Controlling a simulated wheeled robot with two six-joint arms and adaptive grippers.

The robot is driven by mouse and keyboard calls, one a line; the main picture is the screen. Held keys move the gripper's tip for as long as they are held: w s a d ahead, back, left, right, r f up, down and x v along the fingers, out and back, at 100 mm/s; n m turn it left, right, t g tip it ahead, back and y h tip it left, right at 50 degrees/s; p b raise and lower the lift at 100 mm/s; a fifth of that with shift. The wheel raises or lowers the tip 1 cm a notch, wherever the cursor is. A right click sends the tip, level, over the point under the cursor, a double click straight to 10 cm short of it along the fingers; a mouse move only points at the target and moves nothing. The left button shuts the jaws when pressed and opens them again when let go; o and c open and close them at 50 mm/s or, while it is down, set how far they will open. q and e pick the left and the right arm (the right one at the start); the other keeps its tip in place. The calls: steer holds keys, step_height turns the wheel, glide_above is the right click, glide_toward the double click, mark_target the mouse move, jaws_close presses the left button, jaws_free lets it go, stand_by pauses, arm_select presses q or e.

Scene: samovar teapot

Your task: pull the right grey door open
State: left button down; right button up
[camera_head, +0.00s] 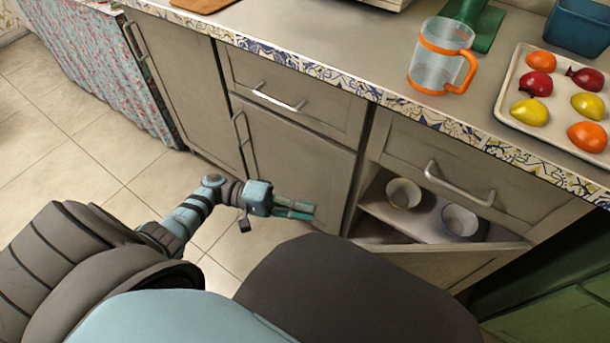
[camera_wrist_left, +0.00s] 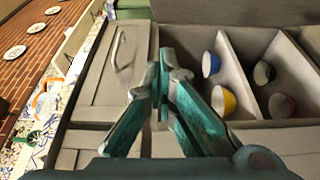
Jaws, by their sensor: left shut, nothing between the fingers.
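The right grey door (camera_head: 445,263) stands open in the head view, below the right drawer, and the shelves behind it are exposed. Its handle is not visible. A dark grey panel along the top of the left wrist view may be its inner face; I cannot be sure. My left gripper (camera_head: 304,210) is shut and empty, left of the opening and apart from the door in the head view. Its teal fingertips meet in the left wrist view (camera_wrist_left: 164,72), in front of the open compartment. My right gripper is not in view.
Bowls (camera_head: 403,193) (camera_head: 459,222) stand on the shelf. The left grey door (camera_head: 295,155) is closed, its handle (camera_head: 243,135) upright. The right drawer handle (camera_head: 460,185) juts out above the opening. A jug (camera_head: 437,62) and fruit tray (camera_head: 507,97) stand on the counter. Tiled floor at left is clear.

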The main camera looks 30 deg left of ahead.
arm_select(q)
steer(key=s+d+p, duration=0.1)
steer(key=d, duration=0.8)
steer(key=shift+s, duration=0.2)
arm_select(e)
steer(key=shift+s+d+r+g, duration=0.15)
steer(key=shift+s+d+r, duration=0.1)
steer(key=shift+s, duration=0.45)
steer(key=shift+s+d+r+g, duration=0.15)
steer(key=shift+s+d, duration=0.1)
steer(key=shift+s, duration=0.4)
arm_select(q)
steer(key=shift+s+p, duration=0.1)
steer(key=shift+p, duration=0.2)
